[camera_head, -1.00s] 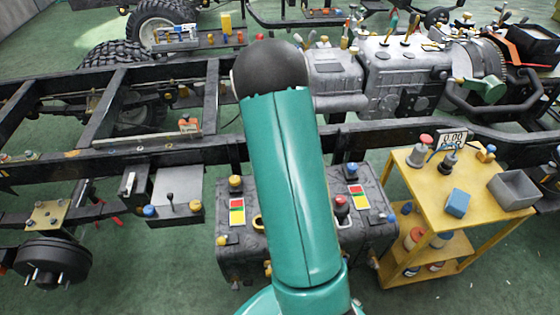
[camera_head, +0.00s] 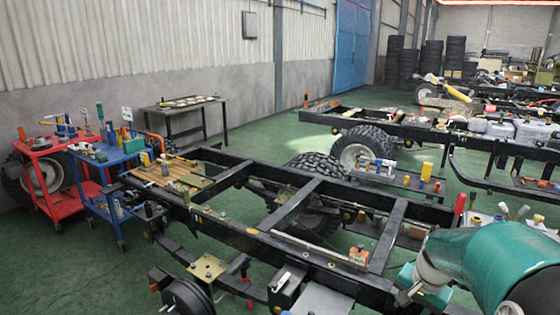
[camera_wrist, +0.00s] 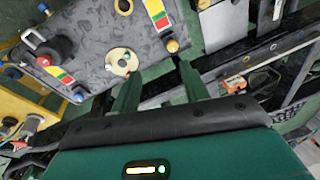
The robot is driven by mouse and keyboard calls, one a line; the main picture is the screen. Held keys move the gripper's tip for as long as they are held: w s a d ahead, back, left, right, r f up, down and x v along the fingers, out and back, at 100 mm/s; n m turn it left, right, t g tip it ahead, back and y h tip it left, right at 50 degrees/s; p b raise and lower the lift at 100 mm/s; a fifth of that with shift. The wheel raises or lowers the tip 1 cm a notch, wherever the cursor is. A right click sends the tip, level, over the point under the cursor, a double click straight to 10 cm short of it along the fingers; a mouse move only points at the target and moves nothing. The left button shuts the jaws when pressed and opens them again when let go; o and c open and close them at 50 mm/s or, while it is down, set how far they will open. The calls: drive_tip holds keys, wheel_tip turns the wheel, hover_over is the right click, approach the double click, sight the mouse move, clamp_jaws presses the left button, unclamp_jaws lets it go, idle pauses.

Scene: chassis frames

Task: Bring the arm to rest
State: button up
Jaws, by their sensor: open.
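My teal arm (camera_head: 495,262) reaches in from the lower right corner of the head view and covers part of the chassis there. My gripper (camera_wrist: 160,72) shows in the wrist view with its two green fingers apart and nothing between them. Beyond the fingers is a dark grey panel (camera_wrist: 88,75) with knobs, a round cream disc (camera_wrist: 121,61) and red-yellow-green labels. Whether the fingers touch the panel, I cannot tell.
A black chassis frame (camera_head: 290,215) with wheels crosses the head view. A red cart (camera_head: 72,187) and a blue cart (camera_head: 112,158) stand at left. A dark table (camera_head: 185,107) is by the wall. Green floor (camera_head: 80,280) is clear at lower left.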

drive_tip(key=s+a+r+n+t, duration=0.1)
drive_tip(key=s+a+r+n, duration=0.3)
drive_tip(key=s+a+r, duration=0.2)
drive_tip(key=s+a+r+n+t, duration=0.2)
drive_tip(key=s+a+r+n, duration=0.3)
drive_tip(key=s+a, duration=0.5)
drive_tip(key=shift+s+a+r, duration=0.35)
drive_tip(key=shift+a+r, duration=0.05)
drive_tip(key=shift+a, duration=0.1)
